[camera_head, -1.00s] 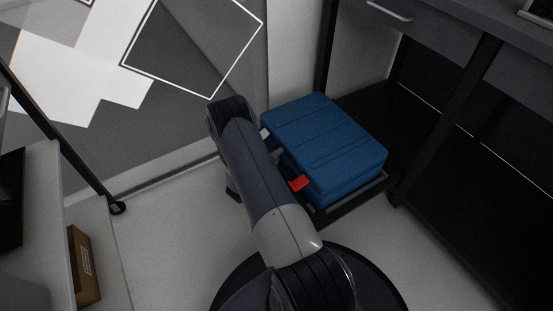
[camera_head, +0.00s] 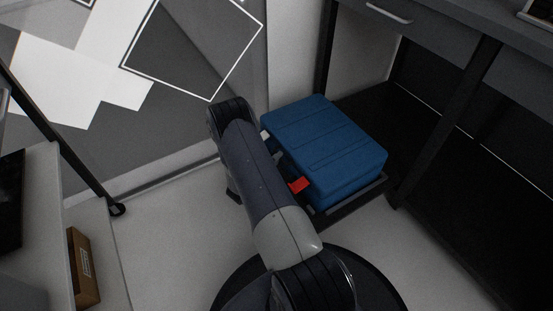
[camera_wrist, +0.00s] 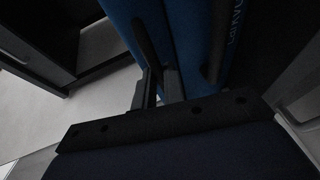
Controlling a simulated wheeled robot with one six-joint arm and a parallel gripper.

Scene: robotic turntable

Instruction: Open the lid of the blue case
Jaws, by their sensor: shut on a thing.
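The blue case (camera_head: 325,142) lies flat on a low dark platform, and its lid looks closed in the head view. A red piece (camera_head: 299,184) shows at its near left side. In the wrist view the blue case (camera_wrist: 165,35) fills the upper middle, with dark strips along it and pale lettering at the right. My gripper (camera_wrist: 160,85) reaches the case's side with its dark fingers close together, shut on part of it. The dim picture does not show clearly which part. In the head view my arm hides most of the gripper.
A dark desk frame with a leg (camera_head: 440,125) stands right of the case. A wall with white shapes (camera_head: 80,70) is behind. A pale cabinet (camera_head: 85,215) with a brown box (camera_head: 83,265) stands at the left. The floor (camera_head: 160,235) between is clear.

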